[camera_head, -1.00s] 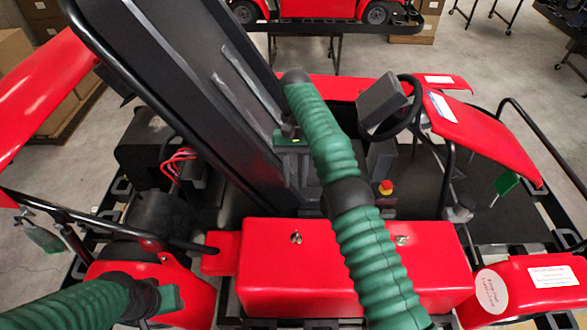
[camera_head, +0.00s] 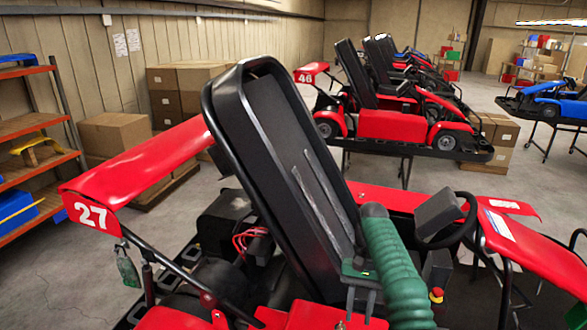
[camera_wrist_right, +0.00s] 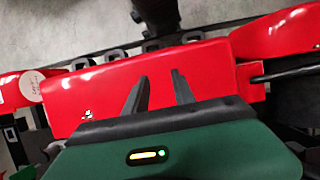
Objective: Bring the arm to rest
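My right arm (camera_head: 393,265) is green and ribbed and reaches up over the red kart (camera_head: 140,165) numbered 27. My right gripper (camera_head: 361,303) hangs from its end in front of the black seat, with two dark fingers pointing down and apart. In the right wrist view the same gripper (camera_wrist_right: 160,82) shows both fingers apart with nothing between them. A red side box (camera_wrist_right: 135,78) of the kart lies beyond the fingertips, and no contact shows. My left arm and gripper are outside both views.
The kart's tall black seat (camera_head: 285,165) is behind my right gripper. The steering wheel (camera_head: 458,222) and a red emergency button (camera_head: 436,294) are to the right of my arm. Shelves (camera_head: 35,150), cardboard boxes (camera_head: 115,136) and another red kart (camera_head: 395,125) stand farther back.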

